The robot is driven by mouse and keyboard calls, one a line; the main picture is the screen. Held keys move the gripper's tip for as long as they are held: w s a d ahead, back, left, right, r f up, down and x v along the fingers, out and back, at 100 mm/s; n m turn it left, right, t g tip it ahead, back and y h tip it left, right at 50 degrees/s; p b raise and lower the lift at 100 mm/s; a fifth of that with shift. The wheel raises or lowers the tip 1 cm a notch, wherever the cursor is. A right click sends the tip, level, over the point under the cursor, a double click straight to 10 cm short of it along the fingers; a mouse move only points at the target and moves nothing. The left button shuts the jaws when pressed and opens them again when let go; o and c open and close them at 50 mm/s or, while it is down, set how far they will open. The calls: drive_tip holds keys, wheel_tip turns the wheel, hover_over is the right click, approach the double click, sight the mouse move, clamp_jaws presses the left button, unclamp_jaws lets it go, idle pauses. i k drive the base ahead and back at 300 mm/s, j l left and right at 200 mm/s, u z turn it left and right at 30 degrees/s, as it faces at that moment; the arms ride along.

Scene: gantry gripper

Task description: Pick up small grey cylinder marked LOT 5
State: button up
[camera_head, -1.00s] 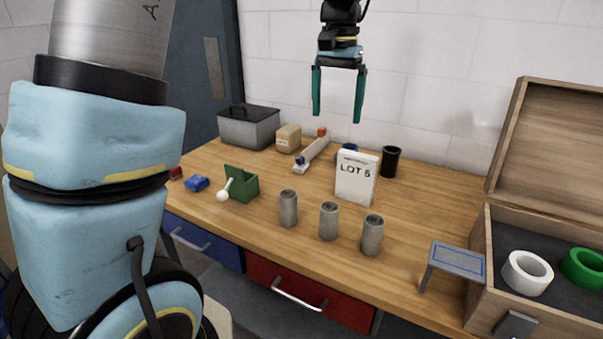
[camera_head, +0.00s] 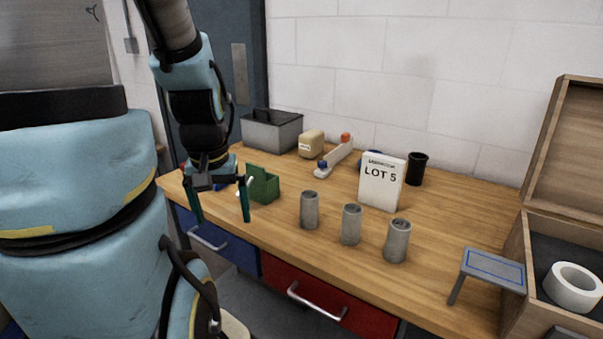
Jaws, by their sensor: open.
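Three small grey cylinders stand upright in a row on the wooden table: a left one (camera_head: 310,210), a middle one (camera_head: 351,225) and a right one (camera_head: 397,240). Any marks on them are too small to read. A white sign (camera_head: 382,181) reading LOT 5 stands just behind the middle and right cylinders. My gripper (camera_head: 222,220) is open and empty. It points down near the table's front left edge, to the left of the cylinders and apart from them.
A green holder (camera_head: 262,184) stands close behind my gripper. A grey box (camera_head: 271,131), a tan block (camera_head: 311,144) and a black cup (camera_head: 415,169) stand farther back. A small stand (camera_head: 491,267) and an open wooden case (camera_head: 519,255) with white tape (camera_head: 573,287) are at right.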

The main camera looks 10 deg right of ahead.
sight(352, 213)
drive_tip(key=k+l, duration=0.15)
drive_tip(key=l, duration=0.25)
drive_tip(key=k+l, duration=0.15)
drive_tip(key=l, duration=0.25)
drive_tip(key=k+l, duration=0.15)
drive_tip(key=l, duration=0.25)
drive_tip(key=k+l, duration=0.1)
drive_tip(key=l, duration=0.3)
drive_tip(key=k+l+u, duration=0.2)
drive_tip(key=l, duration=0.3)
drive_tip(key=k+l+u, duration=0.2)
drive_tip(key=l, duration=0.25)
drive_tip(key=k+l+u, duration=0.2)
drive_tip(key=k+l, duration=0.15)
drive_tip(key=u, duration=1.7)
